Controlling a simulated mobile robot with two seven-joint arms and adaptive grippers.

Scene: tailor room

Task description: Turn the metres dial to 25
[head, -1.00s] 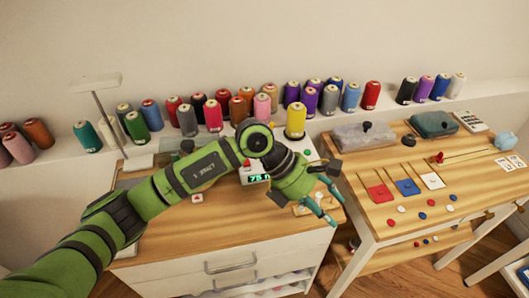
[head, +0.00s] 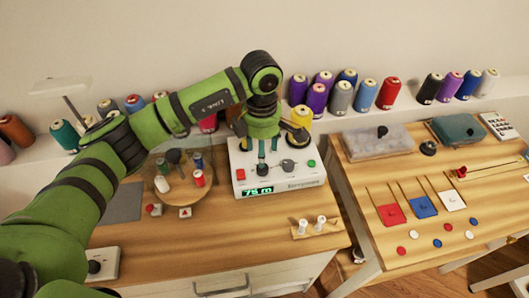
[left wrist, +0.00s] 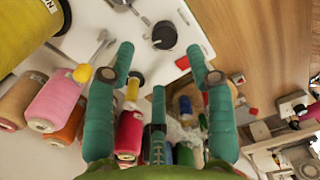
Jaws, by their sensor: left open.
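A white winding machine (head: 275,180) stands on the wooden table, its green display (head: 257,191) reading 75 m. A dark round dial (head: 287,165) is on its sloped face; the left wrist view shows a dark dial (left wrist: 164,35) with a pale mark on the white panel. I cannot read a scale around it. My left gripper (head: 268,150) is above the machine, fingers pointing down, just left of the dial and apart from it. In the left wrist view the gripper (left wrist: 160,60) is open and empty, with the dial beyond the fingertips. My right gripper is not in view.
A red button (head: 240,175) and a green button (head: 311,163) flank the machine's face. A yellow spool (head: 301,118) stands behind it. A round wooden stand (head: 180,188) with small spools is at its left. A small rack (head: 313,229) with white bobbins lies in front.

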